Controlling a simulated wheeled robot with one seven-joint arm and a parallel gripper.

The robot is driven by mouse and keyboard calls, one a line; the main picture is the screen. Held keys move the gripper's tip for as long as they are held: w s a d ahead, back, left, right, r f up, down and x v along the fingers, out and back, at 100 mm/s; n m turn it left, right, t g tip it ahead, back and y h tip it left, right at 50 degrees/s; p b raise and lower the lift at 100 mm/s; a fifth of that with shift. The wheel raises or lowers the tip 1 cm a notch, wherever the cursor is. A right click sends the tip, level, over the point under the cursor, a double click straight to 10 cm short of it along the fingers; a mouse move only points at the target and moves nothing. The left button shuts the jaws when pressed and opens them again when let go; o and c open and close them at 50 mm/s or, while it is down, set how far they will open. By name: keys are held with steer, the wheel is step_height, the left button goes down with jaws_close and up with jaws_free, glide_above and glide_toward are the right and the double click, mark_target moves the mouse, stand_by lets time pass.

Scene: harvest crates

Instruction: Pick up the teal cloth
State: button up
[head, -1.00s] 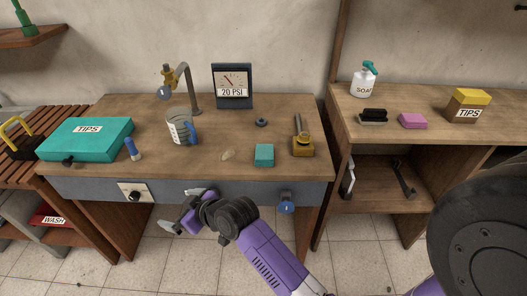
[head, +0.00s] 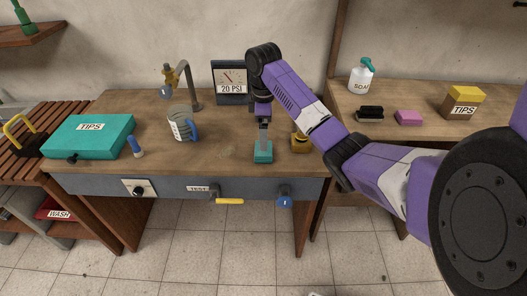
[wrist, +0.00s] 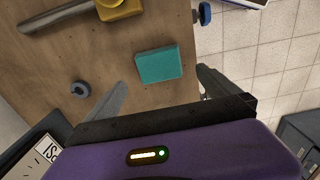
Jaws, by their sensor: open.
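The teal cloth (head: 263,156) is a small folded block lying flat on the wooden bench top near its front edge. It also shows in the wrist view (wrist: 159,65), whole and uncovered. My gripper (head: 264,136) points down just above the cloth in the head view and hides part of its far side. In the wrist view my gripper (wrist: 162,90) has its two fingers spread wide and nothing between them. The cloth lies ahead of the fingertips there, and I see no contact.
A brass block with a rod (wrist: 118,8) and a dark ring (wrist: 80,89) lie near the cloth. A gauge (head: 231,83), a jug (head: 181,122) and a teal TIPS case (head: 88,135) stand on the bench. A yellow-handled lever (head: 229,201) sticks out of the front.

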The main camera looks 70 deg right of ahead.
steer(key=shift+f+p, duration=0.45)
steer(key=shift+f, duration=3.1)
steer(key=c, duration=1.3)
steer(key=shift+r, duration=0.1)
step_height(320, 180, up, 20)
steer(key=p, duration=0.5)
